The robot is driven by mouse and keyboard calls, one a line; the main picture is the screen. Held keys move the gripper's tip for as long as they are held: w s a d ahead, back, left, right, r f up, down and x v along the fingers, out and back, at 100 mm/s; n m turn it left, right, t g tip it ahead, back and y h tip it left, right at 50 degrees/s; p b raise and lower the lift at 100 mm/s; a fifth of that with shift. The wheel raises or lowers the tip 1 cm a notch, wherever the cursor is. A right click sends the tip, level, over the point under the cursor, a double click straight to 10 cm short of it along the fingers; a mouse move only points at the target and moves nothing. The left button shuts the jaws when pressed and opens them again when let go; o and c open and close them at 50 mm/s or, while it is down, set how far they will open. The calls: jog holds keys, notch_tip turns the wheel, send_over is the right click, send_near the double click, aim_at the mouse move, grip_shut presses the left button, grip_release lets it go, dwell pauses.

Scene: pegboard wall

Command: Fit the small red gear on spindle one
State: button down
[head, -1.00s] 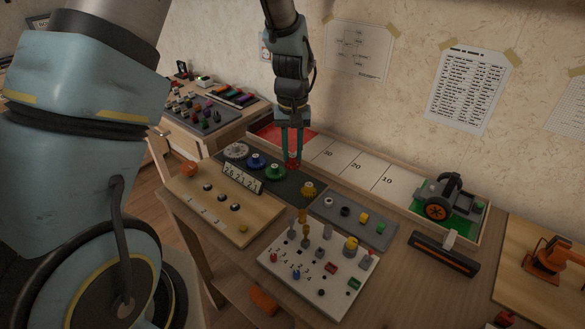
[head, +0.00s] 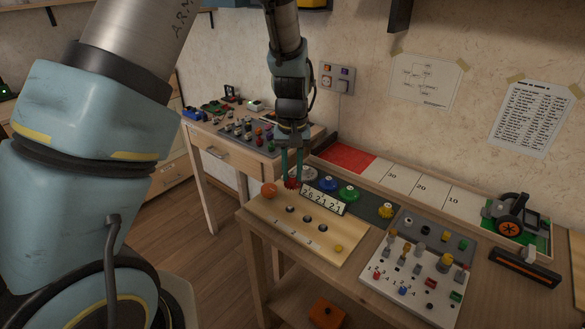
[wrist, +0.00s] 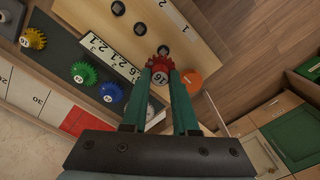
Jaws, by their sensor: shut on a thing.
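My gripper (head: 291,178) is shut on the small red gear (wrist: 161,64), which sits between its fingertips. In the head view the red gear (head: 291,184) is at the back left end of the wooden spindle board (head: 285,232). The board has a row of dark spindles, and the nearest to the gear is the left one (head: 290,209). In the wrist view this spindle (wrist: 163,50) shows just past the gear, with the middle spindle (wrist: 140,29) beyond. The gear looks clear of the spindles.
An orange knob (wrist: 191,79) is close beside the gear on the board. A number strip (head: 324,201) stands behind the spindles. Grey, blue (head: 327,184), green (head: 349,192) and yellow gears sit on the dark mat behind it. A white peg block (head: 412,273) is to the right.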

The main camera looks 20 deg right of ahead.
aim_at(290, 182)
jog(key=shift+w+a+f, duration=0.1)
jog(key=shift+a+f, duration=0.1)
jog(key=shift+a, duration=0.15)
notch_tip(290, 182, down, 4)
jog(key=b, duration=0.4)
jog(key=shift+f, duration=0.6)
jog(key=shift+f+b, duration=0.3)
jog(key=shift+f, duration=1.1)
dwell(2.8)
jog(key=c, duration=0.6)
grip_release()
jog(key=shift+o, duration=0.3)
jog(key=o, duration=0.3)
jog(key=shift+o, duration=0.2)
jog(key=shift+r, duration=0.1)
